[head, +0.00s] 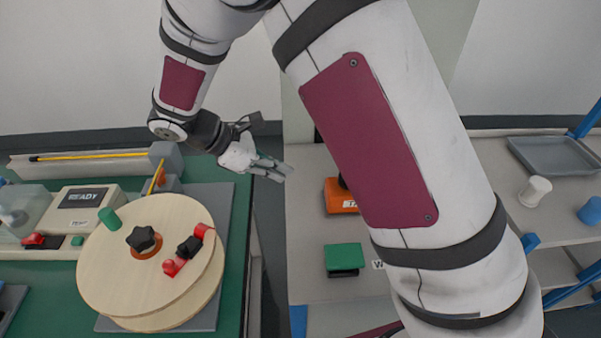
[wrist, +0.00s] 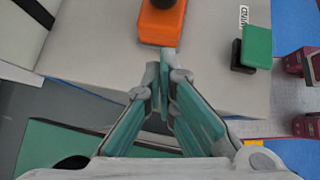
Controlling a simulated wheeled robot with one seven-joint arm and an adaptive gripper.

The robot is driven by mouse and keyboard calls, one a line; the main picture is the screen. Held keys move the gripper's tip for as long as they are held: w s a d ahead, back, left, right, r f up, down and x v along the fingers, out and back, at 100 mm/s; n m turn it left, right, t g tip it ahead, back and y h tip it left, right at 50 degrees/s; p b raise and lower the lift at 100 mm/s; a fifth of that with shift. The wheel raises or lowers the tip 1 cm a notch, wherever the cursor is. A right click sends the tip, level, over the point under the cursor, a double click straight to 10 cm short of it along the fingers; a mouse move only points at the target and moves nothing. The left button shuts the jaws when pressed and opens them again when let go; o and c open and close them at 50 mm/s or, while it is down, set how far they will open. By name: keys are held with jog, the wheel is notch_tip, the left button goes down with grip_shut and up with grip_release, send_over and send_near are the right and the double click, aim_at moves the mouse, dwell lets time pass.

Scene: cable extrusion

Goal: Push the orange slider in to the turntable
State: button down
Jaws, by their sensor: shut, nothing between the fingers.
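The turntable (head: 130,262) is a pale round wooden disc on a grey plate at the left of the head view. A small orange part (head: 170,183), perhaps the slider, shows behind the turntable below a grey block (head: 166,158); its shape is partly unclear. An orange block (head: 341,203) with a dark knob lies on the pale table, partly hidden by my arm; it also shows in the wrist view (wrist: 158,27). My gripper (head: 288,173) is shut and empty, in the air right of the turntable; its fingertips (wrist: 164,78) point towards the orange block in the wrist view.
A green block (head: 345,257) lies on the pale table (head: 310,285). A control box (head: 82,202) stands left. A gap separates the two tables.

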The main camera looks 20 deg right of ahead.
aim_at(335, 187)
jog(key=x, duration=0.9)
jog(key=shift+d+f+p, duration=0.15)
jog(key=shift+d+p, duration=0.05)
jog(key=shift+p, duration=0.1)
jog(key=shift+d, duration=1.15)
jog(key=shift+d+p, duration=0.35)
jog(key=shift+d, duration=0.35)
jog(key=shift+d, duration=0.1)
jog(key=d, duration=0.3)
jog(key=s+d, duration=0.1)
jog(key=d, duration=0.2)
jog(key=shift+s+d+p, duration=0.15)
jog(key=shift+p, duration=0.2)
